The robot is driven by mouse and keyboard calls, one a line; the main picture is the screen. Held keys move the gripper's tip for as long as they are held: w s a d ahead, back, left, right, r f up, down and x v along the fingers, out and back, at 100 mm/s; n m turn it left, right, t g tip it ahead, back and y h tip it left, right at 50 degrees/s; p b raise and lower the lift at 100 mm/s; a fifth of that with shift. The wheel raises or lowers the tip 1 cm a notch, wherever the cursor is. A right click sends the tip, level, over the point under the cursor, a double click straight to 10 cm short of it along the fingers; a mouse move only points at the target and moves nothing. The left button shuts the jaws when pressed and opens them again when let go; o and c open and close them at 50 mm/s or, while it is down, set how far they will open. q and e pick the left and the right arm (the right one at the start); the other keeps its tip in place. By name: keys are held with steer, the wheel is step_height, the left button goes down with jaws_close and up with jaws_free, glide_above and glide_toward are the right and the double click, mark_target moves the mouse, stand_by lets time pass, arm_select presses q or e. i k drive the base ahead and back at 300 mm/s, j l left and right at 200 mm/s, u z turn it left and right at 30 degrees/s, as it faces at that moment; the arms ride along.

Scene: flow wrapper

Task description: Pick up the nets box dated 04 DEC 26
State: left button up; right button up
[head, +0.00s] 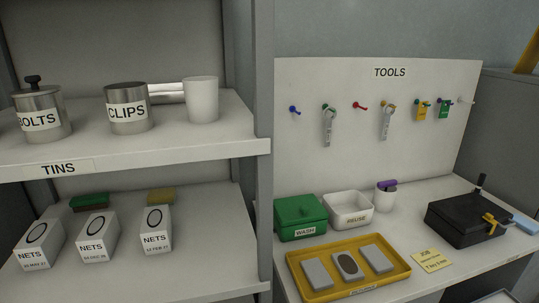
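Three white boxes labelled NETS stand side by side on the lower shelf at the left. Each has a dark oval on top and a small date line on its front. The date on the middle nets box (98,236) is tiny and seems to read 04 DEC 26. The left nets box (39,245) has a date that looks like a MAY one. The right nets box (157,230) seems to show a FEB date. The boxes stand apart with narrow gaps. Neither gripper is in view.
The TINS shelf (200,155) above carries the BOLTS tin (40,112), CLIPS tin (127,108) and a white cup (201,98). A green-topped brush or sponge (89,202) and a yellow block (161,195) lie behind the boxes. A grey upright (264,150) separates the tool bench.

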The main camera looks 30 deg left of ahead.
mark_target(97, 243)
steer(key=u, duration=2.05)
